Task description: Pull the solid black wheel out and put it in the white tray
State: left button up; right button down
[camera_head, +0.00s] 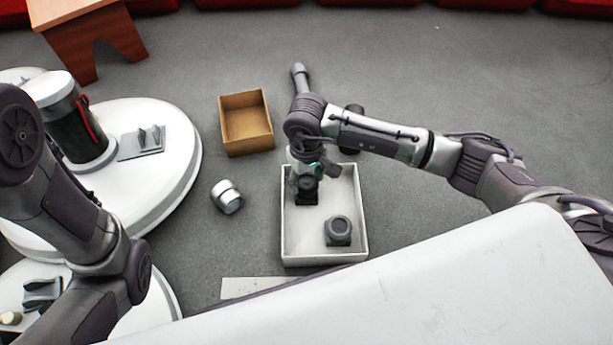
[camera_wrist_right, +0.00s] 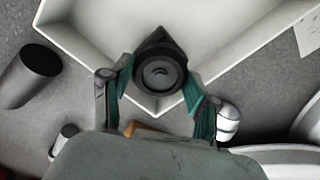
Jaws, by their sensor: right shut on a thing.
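My right gripper (camera_head: 306,178) is shut on a black wheel (camera_head: 307,192) over the far end of the white tray (camera_head: 287,235). In the right wrist view the black wheel (camera_wrist_right: 160,75) sits between the two green-padded fingers (camera_wrist_right: 158,98), with its round face toward the camera and a dark angular part behind it. The tray's white walls surround it there. I cannot tell whether it touches the tray floor. A second dark wheel-like part (camera_head: 338,229) on a dark base lies at the near right of the tray. My left arm shows at the left, but its gripper is out of view.
A brown open box (camera_head: 246,146) stands beyond the tray to the left. A silver-white cylinder (camera_head: 227,196) lies left of the tray. A dark cylinder (camera_head: 353,113) stands behind my right arm. White round bases (camera_head: 175,160) fill the left. A white surface covers the front.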

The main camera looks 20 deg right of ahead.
jog(key=shift+f, duration=0.2)
jog(key=shift+f+b, duration=0.35)
jog(key=shift+b, duration=0.15)
jog(key=shift+c, duration=1.1)
grip_release()
